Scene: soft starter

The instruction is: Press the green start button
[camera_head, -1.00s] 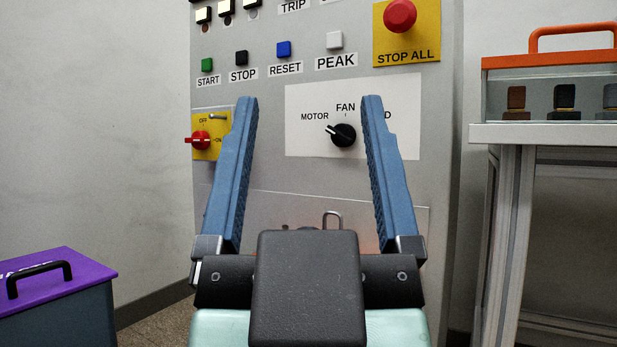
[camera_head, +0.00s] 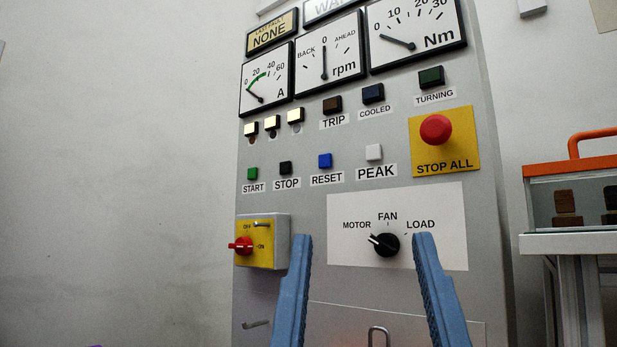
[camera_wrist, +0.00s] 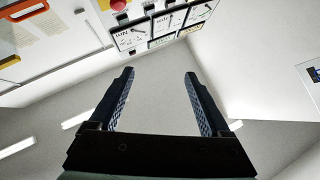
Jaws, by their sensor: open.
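My gripper (camera_head: 361,240) has two blue fingers, apart and empty, low in the head view. Its fingertips appear below and to the right of the start button, with the selector knob seen between them. In the wrist view my gripper (camera_wrist: 160,73) is also open with nothing between the fingers. The start button cannot be made out in the wrist view.
Beside start are the black STOP (camera_head: 285,168), blue RESET (camera_head: 325,161) and white PEAK (camera_head: 374,152) buttons. A red STOP ALL mushroom button (camera_head: 435,129) is at right. A red rotary switch (camera_head: 241,245) on a yellow plate juts out below start. An orange-lidded case (camera_head: 570,195) stands right.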

